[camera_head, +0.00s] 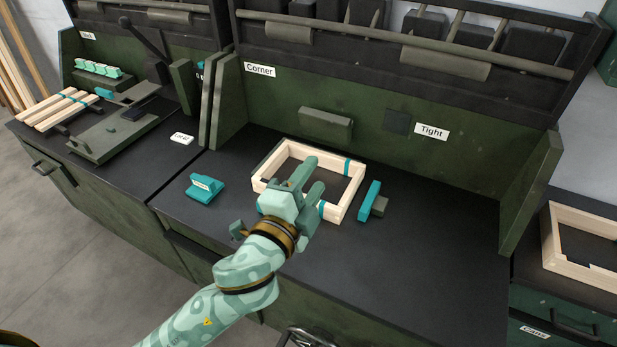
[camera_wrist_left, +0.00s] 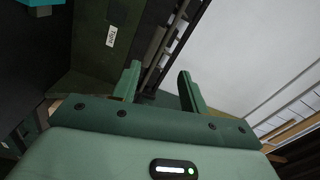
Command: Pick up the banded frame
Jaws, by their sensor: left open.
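The banded frame (camera_head: 353,191) is a pale wooden rectangle with teal bands, lying flat on the dark bench top under the "Corner" and "Tight" labels. My left gripper (camera_head: 311,174) is over it in the head view, hiding part of its near side and interior. Its two fingers are apart and point toward the back panel. In the left wrist view the open fingers (camera_wrist_left: 160,74) have nothing between them, and I do not see the frame there. I cannot tell how high the gripper is above the frame. My right gripper is not in view.
A teal tool (camera_head: 204,188) sits left of the frame; a teal-and-green block (camera_head: 370,201) stands close on its right. Wooden slats (camera_head: 58,108) lie on the left bench. Another wooden frame (camera_head: 553,253) rests at far right.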

